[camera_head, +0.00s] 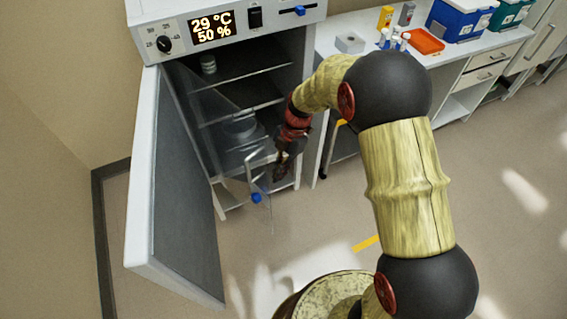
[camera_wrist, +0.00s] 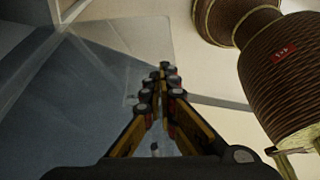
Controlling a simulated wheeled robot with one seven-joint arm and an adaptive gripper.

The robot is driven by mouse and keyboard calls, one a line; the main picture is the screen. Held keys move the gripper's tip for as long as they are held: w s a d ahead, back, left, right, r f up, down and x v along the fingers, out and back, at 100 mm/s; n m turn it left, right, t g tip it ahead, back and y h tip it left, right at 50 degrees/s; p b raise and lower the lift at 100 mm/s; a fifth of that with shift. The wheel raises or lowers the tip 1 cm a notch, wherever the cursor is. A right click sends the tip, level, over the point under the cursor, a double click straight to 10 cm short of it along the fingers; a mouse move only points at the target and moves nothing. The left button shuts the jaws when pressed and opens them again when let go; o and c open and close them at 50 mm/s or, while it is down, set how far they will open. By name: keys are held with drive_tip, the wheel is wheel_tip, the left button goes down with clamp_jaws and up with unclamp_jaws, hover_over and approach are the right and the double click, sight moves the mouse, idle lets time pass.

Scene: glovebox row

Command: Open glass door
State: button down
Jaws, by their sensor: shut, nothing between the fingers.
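The clear glass door (camera_head: 228,140) hangs in the front of the cabinet and looks partly swung out; its faint outline makes the exact angle hard to tell. A blue knob (camera_head: 256,197) shows near its lower free edge. In the wrist view a faint pane (camera_wrist: 125,45) lies left of and beyond the fingers. My gripper (camera_head: 281,170) is at the cabinet opening, right of the glass and a little above the knob. Its fingers (camera_wrist: 166,72) are closed together and empty. I cannot tell whether they touch the glass.
The cabinet's grey outer door (camera_head: 180,185) stands wide open at the left. A control panel (camera_head: 225,25) tops the cabinet, and shelves (camera_head: 245,105) are inside. A bench (camera_head: 460,65) with boxes and an orange tray (camera_head: 422,41) stands right. Floor (camera_head: 500,190) right of my arm is clear.

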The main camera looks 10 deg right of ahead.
drive_tip(key=shift+s+a+r, duration=0.1)
drive_tip(key=shift+s+a, duration=0.35)
drive_tip(key=shift+a, duration=0.2)
drive_tip(key=shift+s+a+r, duration=0.1)
drive_tip(key=shift+s+a, duration=0.3)
drive_tip(key=shift+a, duration=0.2)
drive_tip(key=s+a+m+b, duration=0.1)
drive_tip(key=s+a+b, duration=0.1)
drive_tip(key=s+a, duration=0.4)
drive_tip(key=a, duration=0.3)
drive_tip(key=shift+a, duration=0.15)
drive_tip(key=shift+s, duration=0.1)
